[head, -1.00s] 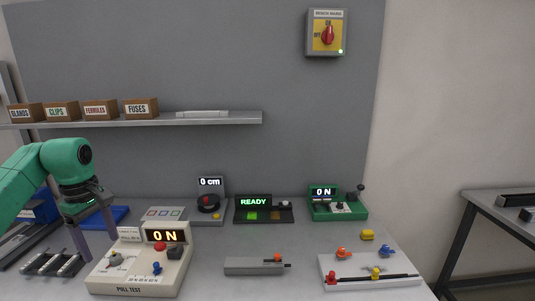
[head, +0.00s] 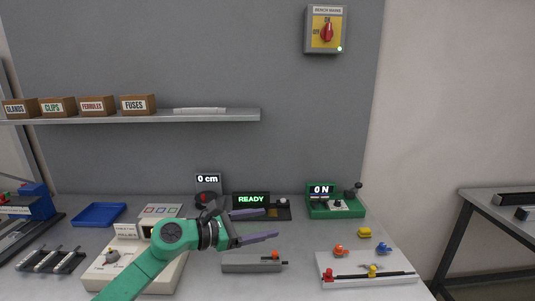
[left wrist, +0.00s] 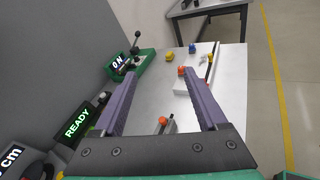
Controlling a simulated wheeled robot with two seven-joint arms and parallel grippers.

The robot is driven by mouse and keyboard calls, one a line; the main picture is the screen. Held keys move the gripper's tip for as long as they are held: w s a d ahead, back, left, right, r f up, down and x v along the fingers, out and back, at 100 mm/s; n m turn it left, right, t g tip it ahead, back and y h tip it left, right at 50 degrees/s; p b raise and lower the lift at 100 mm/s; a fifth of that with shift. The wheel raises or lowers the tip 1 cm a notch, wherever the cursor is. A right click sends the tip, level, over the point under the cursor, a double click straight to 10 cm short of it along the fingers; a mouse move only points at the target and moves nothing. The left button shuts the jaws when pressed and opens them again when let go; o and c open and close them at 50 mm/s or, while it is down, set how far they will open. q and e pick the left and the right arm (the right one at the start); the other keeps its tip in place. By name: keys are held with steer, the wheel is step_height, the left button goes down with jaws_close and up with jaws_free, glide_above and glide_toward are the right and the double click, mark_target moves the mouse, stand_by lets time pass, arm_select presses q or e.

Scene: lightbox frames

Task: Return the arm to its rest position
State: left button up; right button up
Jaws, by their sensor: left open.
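My left gripper (head: 256,226) is open and empty above the middle of the bench, its two purple-grey fingers pointing right in the head view. In the left wrist view its fingers (left wrist: 160,105) are spread apart with nothing between their tips. My green left arm comes up from the lower left and hides much of the beige pull-test box (head: 103,270). My right gripper is in neither view now.
Below the fingers lies a grey block fixture with an orange knob (head: 275,255). A white board (head: 345,264) with colored pieces lies right. A blue tray (head: 98,215) is left.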

arm_select(q)
steer(key=a+r+n+t+y, duration=0.2)
steer(key=a+r+n+t, duration=0.2)
steer(key=n+t, duration=0.9)
steer(key=a+f+n+g+y, duration=0.2)
steer(key=a+f+n+y, duration=0.35)
steer(key=n, duration=0.95)
steer(key=s+a+f+n+g+y, duration=0.5)
steer(key=s+a+f+n+y, duration=0.15)
steer(key=a+f+n, duration=0.35)
steer(key=s+a+f+n+g, duration=0.1)
steer(key=s+f+n+g, duration=0.5)
steer(key=s, duration=0.5)
steer(key=s+a+f+n+g, duration=0.1)
steer(key=s+f+n+g, duration=0.35)
steer(key=s+f, duration=0.55)
steer(key=s+f+g, duration=0.1)
steer(key=s+f, duration=0.1)
steer(key=f, duration=1)
steer(key=s+f, duration=0.2)
steer(key=f, duration=1)
steer(key=s+a+f+g, duration=0.1)
steer(key=s+a+f, duration=0.1)
steer(key=s+f, duration=1)
steer(key=s, duration=0.3)
steer(key=shift+s+a, duration=0.3)
steer(key=shift+s, duration=0.05)
